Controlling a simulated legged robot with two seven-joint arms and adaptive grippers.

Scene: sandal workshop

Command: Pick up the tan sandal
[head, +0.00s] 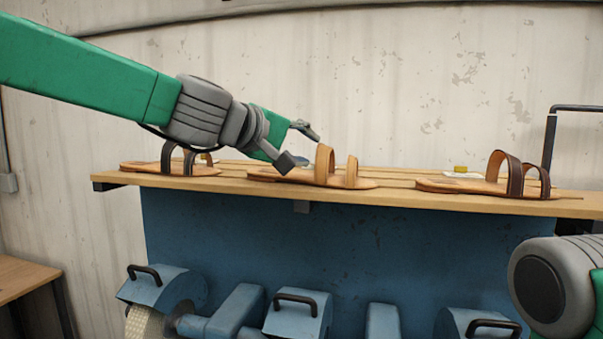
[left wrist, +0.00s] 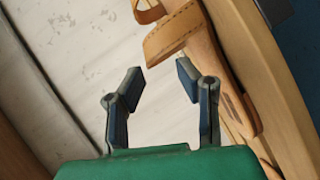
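The tan sandal (head: 324,166) lies sole down in the middle of the wooden shelf, its two tan straps standing up. In the left wrist view the tan sandal (left wrist: 174,32) runs along the upper middle and right side. My left gripper (head: 300,147) is open and empty, just left of the straps and over the sandal's left part. In the left wrist view my left gripper (left wrist: 160,75) has its fingers spread; the right finger overlaps the sole's edge in the picture. I cannot tell whether it touches. My right gripper is out of view; only part of my right arm shows.
A sandal with dark brown straps (head: 515,178) lies at the right. A small yellow item (head: 460,169) is behind. Blue machines (head: 297,315) stand below the wooden shelf (head: 400,199).

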